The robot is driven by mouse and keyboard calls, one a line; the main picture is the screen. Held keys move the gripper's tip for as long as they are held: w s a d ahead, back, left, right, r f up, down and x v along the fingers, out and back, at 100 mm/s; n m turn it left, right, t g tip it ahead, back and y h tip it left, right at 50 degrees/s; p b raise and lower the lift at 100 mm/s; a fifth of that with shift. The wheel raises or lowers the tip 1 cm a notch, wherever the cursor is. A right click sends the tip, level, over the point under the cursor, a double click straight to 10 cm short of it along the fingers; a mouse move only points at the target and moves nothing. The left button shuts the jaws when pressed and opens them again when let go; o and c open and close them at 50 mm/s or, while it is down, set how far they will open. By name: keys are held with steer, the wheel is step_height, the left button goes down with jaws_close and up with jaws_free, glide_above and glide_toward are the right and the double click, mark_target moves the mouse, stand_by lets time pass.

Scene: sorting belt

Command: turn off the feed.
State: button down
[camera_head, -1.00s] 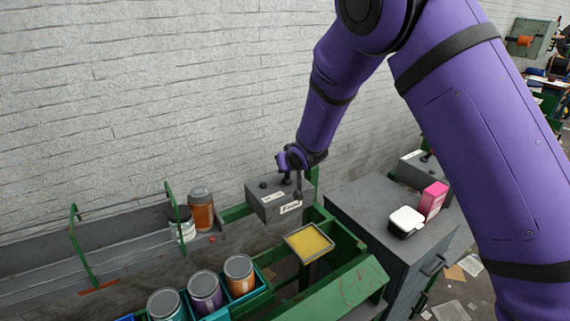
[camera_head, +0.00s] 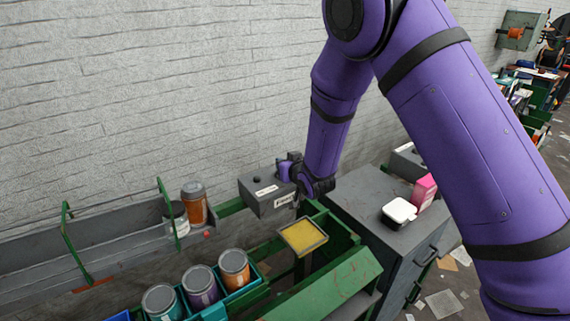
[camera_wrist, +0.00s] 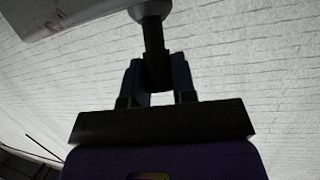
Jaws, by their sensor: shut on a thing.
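The feed control box (camera_head: 262,200) is grey, with a "Feed" label (camera_head: 284,200) on its front and a small dark knob (camera_head: 256,180) on top. My gripper (camera_head: 285,170) is at the box's right end. In the wrist view, my gripper (camera_wrist: 155,80) is shut on a dark lever (camera_wrist: 154,40), with a finger on each side of it. The lever ends at a grey rounded base at the top of that view. In the head view my gripper hides the lever, so its position cannot be told.
A yellow-filled tray (camera_head: 303,237) sits on the green frame in front of the box. Cans stand in the grey chute (camera_head: 120,235) and the teal crate at left.

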steer(key=c, duration=0.9)
jaws_free()
steer(key=v, duration=1.1)
steer(key=shift+w, duration=0.1)
